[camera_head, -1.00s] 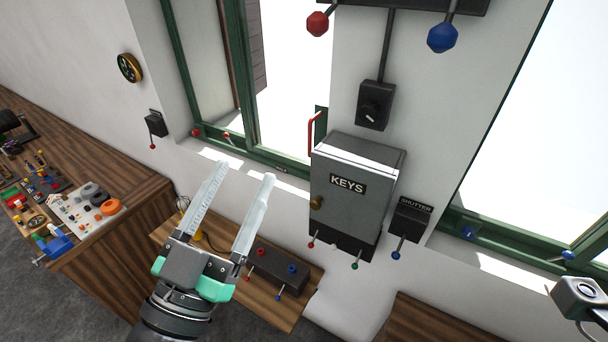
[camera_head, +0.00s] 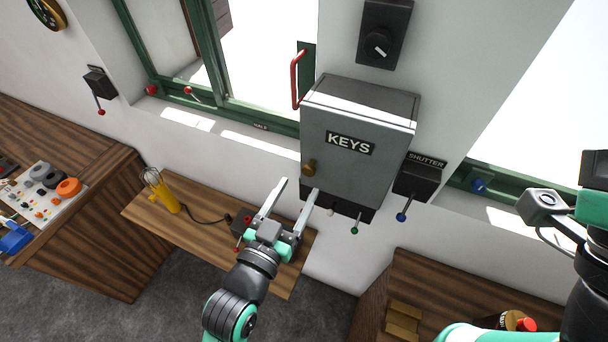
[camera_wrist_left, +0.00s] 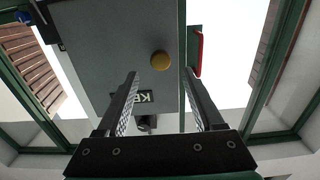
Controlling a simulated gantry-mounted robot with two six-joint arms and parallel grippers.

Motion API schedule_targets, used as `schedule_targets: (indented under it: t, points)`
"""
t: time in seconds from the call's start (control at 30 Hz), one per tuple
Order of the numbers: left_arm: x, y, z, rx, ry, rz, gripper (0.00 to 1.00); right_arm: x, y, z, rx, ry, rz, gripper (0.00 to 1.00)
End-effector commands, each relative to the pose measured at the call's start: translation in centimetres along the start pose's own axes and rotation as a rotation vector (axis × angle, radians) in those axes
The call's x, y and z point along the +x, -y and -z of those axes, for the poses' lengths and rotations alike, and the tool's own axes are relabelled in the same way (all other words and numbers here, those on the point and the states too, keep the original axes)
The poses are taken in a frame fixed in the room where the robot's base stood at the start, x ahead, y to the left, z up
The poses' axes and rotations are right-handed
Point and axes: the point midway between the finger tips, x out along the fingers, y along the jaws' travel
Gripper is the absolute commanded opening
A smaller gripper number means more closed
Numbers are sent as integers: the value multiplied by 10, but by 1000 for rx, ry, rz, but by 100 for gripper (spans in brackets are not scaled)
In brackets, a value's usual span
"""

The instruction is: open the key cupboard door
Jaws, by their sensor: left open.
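The grey key cupboard (camera_head: 345,185) hangs on the wall between two windows, its door shut and labelled KEYS. A round brass knob (camera_head: 309,167) sits at the door's left edge. In the left wrist view the knob (camera_wrist_left: 161,60) shows between and beyond the fingertips, untouched. My left gripper (camera_head: 299,186) is open and empty, just below and in front of the knob, fingers pointing up toward it.
A shutter box (camera_head: 418,179) with a blue-tipped lever is right of the cupboard. Small levers stick out beneath the cupboard. A red window handle (camera_head: 295,80) stands at its upper left. A wooden shelf (camera_head: 205,230) with a yellow lamp (camera_head: 160,190) lies below left.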

Motion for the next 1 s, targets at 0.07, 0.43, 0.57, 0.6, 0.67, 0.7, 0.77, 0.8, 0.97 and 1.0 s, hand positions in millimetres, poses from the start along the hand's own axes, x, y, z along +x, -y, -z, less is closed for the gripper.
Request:
schedule_targets:
  t: [0.07, 0.43, 0.57, 0.6, 0.67, 0.7, 0.77, 0.8, 0.97, 1.0]
  points:
    - [17, 0, 1, 0, 0, -1, 69, 1, 0, 1, 0, 0, 0, 50]
    - [46, 0, 0, 1, -1, 0, 69, 1, 0, 1, 0, 0, 0, 50]
    - [46, 0, 0, 1, -1, 0, 69, 1, 0, 1, 0, 0, 0, 50]
    - [46, 0, 0, 1, -1, 0, 65, 1, 0, 1, 0, 0, 0, 50]
    - [45, 0, 0, 1, -1, 0, 54, 1, 0, 1, 0, 0, 0, 50]
    - [45, 0, 0, 1, -1, 0, 47, 1, 0, 1, 0, 0, 0, 50]
    - [45, 0, 0, 1, -1, 0, 36, 1, 0, 1, 0, 0, 0, 50]
    - [45, 0, 0, 1, -1, 0, 29, 1, 0, 1, 0, 0, 0, 50]
    - [45, 0, 0, 1, -1, 0, 0, 1, 0, 1, 0, 0, 0, 50]
    - [45, 0, 0, 0, -1, 0, 0, 1, 0, 1, 0, 0, 0, 50]
